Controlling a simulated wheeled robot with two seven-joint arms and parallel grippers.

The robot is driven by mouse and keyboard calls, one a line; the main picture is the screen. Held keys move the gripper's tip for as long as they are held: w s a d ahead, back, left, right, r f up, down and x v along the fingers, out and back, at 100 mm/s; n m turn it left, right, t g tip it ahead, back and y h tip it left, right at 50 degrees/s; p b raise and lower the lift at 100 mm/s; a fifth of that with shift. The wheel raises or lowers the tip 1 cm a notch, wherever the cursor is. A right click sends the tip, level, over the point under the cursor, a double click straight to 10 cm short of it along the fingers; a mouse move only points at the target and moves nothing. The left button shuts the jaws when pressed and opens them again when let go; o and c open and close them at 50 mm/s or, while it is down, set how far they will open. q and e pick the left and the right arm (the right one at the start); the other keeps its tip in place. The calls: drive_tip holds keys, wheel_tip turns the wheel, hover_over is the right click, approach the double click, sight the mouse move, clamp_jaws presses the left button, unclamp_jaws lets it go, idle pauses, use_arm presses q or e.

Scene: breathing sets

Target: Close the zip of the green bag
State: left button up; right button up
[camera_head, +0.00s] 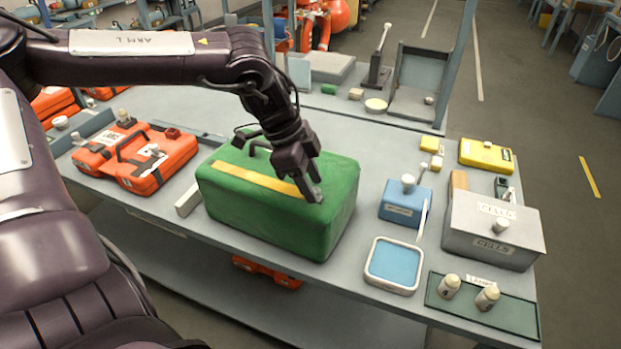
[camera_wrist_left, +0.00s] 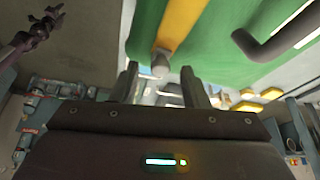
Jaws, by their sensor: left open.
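The green bag (camera_head: 285,215) stands on the grey table with a yellow strip (camera_head: 255,179) along its top. My left gripper (camera_head: 310,188) is low over the strip's right end and hides part of the top. In the left wrist view the gripper (camera_wrist_left: 159,78) is open, and a small grey zip pull (camera_wrist_left: 159,64) at the end of the yellow strip (camera_wrist_left: 184,22) shows just ahead of and between its fingertips. Whether they touch it I cannot tell. What appears to be my right gripper (camera_wrist_left: 38,35) is at the far left of that view; its jaws are unclear.
A dark bag handle (camera_wrist_left: 285,38) rises beside the strip. Orange cases (camera_head: 135,158) lie left of the bag. A blue box (camera_head: 405,203), a blue tray (camera_head: 393,264) and a grey box (camera_head: 490,230) stand to its right.

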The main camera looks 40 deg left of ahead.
use_arm(q)
clamp_jaws()
use_arm(e)
drive_tip(key=shift+s, duration=0.55)
use_arm(q)
drive_tip(key=shift+a, duration=0.1)
use_arm(e)
drive_tip(key=shift+d, duration=0.1)
